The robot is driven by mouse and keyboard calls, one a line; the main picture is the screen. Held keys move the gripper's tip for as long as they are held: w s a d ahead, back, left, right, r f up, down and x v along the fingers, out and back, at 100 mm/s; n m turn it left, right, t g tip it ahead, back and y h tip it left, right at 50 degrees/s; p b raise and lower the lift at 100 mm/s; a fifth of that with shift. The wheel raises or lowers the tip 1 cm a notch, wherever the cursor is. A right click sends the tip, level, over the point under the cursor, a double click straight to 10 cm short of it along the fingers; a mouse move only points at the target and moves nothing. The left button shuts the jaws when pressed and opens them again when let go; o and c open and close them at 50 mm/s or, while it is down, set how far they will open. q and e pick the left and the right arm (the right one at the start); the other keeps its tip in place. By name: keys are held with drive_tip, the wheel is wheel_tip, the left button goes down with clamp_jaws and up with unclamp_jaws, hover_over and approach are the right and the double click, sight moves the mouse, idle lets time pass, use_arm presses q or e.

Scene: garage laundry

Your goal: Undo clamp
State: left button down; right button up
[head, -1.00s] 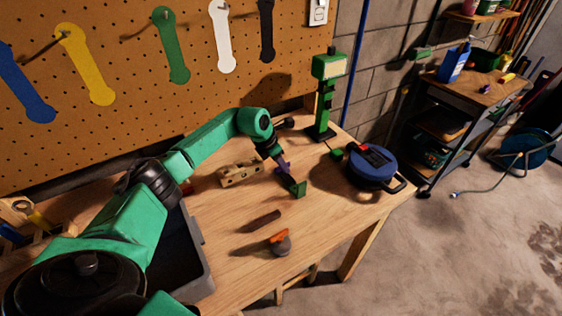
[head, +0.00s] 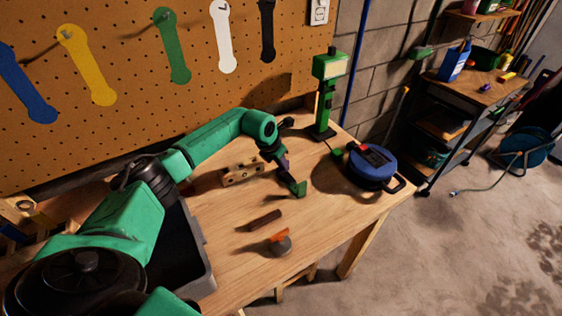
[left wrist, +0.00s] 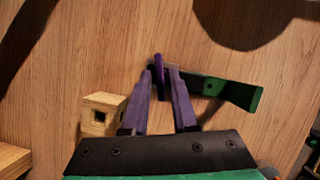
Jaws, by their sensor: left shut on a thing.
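My left gripper (head: 286,166) reaches down over the workbench, its fingers shut on a thin purple handle. In the left wrist view the purple handle (left wrist: 159,66) stands between the two fingertips of the gripper (left wrist: 161,76). A dark bar with a green end (left wrist: 228,92) lies just beyond the right finger; it looks like part of the clamp, but how it joins the handle is hidden. In the head view the green end (head: 299,188) shows just below the gripper. My right gripper is not in view.
A wooden block with holes (head: 242,173) lies left of the gripper, a brown strip (head: 265,221) and an orange-topped grey object (head: 280,242) in front. A blue round case (head: 372,167) stands right, a green post-like device (head: 326,95) behind. A grey tray (head: 203,255) is at left.

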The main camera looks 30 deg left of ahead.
use_arm(q)
drive_tip(key=shift+r+n+y, duration=0.1)
drive_tip(key=shift+n+y, duration=0.3)
drive_tip(key=shift+n, duration=0.5)
drive_tip(key=shift+d+n+y, duration=0.15)
drive_tip(key=shift+n+y, duration=0.25)
drive_tip(key=shift+n, duration=0.5)
drive_tip(key=n, duration=0.1)
drive_tip(key=n+y+b, duration=0.1)
drive_tip(key=shift+d+f+n, duration=0.1)
drive_tip(key=shift+f+n, duration=0.1)
drive_tip(key=shift+n, duration=0.2)
drive_tip(key=n+y+b, duration=0.1)
drive_tip(key=n+b, duration=0.1)
drive_tip(key=n+g+b, duration=0.1)
drive_tip(key=n, duration=0.2)
drive_tip(key=shift+d+f+y+b, duration=0.1)
drive_tip(key=shift+f+y+b, duration=0.05)
drive_tip(key=shift+y+b, duration=0.25)
drive_tip(key=shift+n+g+y+b, duration=0.3)
drive_tip(key=shift+n+g+b, duration=0.3)
drive_tip(key=shift+n+b, duration=0.7)
drive_tip(key=shift+n+p, duration=0.3)
drive_tip(key=shift+p, duration=0.05)
